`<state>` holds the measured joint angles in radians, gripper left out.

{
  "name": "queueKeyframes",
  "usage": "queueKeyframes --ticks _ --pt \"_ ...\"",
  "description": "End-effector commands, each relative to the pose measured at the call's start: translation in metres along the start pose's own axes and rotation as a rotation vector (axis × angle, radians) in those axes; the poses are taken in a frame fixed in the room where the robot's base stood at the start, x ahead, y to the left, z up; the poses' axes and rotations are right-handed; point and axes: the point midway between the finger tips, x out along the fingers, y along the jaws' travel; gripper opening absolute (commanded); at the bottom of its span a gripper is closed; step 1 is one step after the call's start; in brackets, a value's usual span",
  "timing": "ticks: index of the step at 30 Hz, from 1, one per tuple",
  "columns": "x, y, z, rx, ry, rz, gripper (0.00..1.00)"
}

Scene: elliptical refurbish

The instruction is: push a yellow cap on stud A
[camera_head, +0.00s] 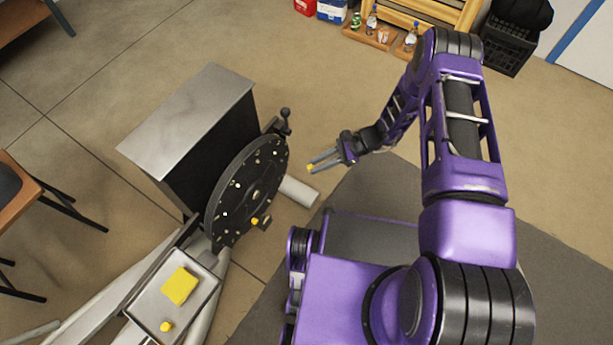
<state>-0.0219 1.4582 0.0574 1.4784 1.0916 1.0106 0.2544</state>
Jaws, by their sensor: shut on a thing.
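My gripper (322,161) is shut on a small yellow cap (310,168) at its fingertips. It is held in the air to the right of a dark round disc (247,190), apart from it. The disc stands upright on a machine and carries several small pale studs or holes. I cannot tell which of them is stud A. Another yellow cap (255,221) sits on the lower part of the disc. A further yellow cap (166,326) and a yellow block (180,286) lie in a metal tray (203,302) at the lower left.
A grey metal box (190,108) stands behind the disc. A black knobbed handle (284,122) sticks out at the disc's upper right. A pale cylinder (299,191) lies beside the disc. A wooden rack (425,18) and black crate (507,45) stand at the back. Floor between is clear.

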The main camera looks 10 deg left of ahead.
Motion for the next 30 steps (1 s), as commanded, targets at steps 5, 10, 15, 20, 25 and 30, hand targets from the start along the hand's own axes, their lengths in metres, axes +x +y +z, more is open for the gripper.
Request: queueKeyframes --ticks 5,10,15,20,25,30 --pt "0.052 -0.014 -0.032 0.157 -0.222 -0.28 0.0" --pt "0.076 -0.026 -0.056 0.23 -0.348 -0.51 0.0" --pt "0.086 -0.032 -0.074 0.261 -0.404 -0.649 0.0" --pt "0.088 -0.034 -0.079 0.268 -0.42 -0.697 0.0" --pt "0.089 -0.035 -0.078 0.267 -0.421 -0.699 0.0" --pt "0.092 -0.036 -0.076 0.268 -0.42 -0.7 0.0"
